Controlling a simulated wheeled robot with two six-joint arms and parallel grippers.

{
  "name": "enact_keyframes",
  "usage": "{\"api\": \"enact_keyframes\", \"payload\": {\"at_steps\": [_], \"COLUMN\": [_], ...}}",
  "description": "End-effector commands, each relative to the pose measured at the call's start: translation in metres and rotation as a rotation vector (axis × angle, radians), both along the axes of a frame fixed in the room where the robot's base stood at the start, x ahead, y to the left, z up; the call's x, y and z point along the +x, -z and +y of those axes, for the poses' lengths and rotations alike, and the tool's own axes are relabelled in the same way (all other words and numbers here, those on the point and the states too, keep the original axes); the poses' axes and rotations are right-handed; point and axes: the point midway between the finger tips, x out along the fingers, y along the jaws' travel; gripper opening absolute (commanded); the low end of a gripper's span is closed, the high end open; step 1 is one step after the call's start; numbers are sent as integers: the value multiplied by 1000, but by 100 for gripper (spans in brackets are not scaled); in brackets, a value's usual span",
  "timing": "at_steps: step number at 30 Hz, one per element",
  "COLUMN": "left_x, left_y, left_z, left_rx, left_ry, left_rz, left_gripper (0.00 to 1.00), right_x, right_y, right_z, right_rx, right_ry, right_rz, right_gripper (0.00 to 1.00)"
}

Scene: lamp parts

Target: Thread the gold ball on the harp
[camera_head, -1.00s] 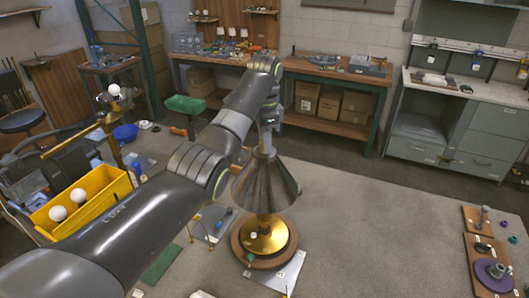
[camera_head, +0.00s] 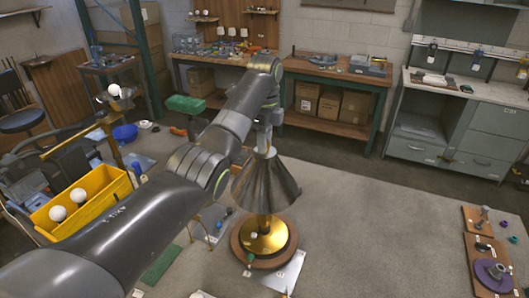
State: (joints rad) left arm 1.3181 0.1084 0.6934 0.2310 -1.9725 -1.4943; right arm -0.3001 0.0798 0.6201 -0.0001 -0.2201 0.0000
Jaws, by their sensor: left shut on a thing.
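A lamp with a dark metal cone shade (camera_head: 265,187) and a gold base (camera_head: 265,240) stands upright on a round wooden board (camera_head: 286,256). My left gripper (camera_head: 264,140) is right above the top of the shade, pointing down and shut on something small. The gold ball and the harp cannot be made out; the gripper and shade hide that spot. My right gripper is not in view.
A yellow bin (camera_head: 92,204) with white bulbs stands at the left. A green mat (camera_head: 161,264) and small parts lie near the lamp. Wooden boards with parts (camera_head: 486,262) are at the right edge. The grey table (camera_head: 385,230) is clear right of the lamp.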

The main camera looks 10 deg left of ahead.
Motion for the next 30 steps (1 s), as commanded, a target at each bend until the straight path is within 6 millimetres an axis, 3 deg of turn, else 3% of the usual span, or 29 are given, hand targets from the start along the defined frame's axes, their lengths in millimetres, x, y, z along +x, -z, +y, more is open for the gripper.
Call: {"api": "enact_keyframes", "payload": {"at_steps": [6,20,30], "left_x": [0,0,-1], "left_y": [1,1,1], "left_z": [0,0,0], "left_rx": [0,-1,0], "left_ry": [189,265,642], "left_rz": [1,1,1], "left_gripper": [0,0,0], "right_x": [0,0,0], "right_y": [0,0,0], "right_z": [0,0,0], "right_rx": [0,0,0], "right_ry": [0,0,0], "right_rz": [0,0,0], "right_gripper": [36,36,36]}}
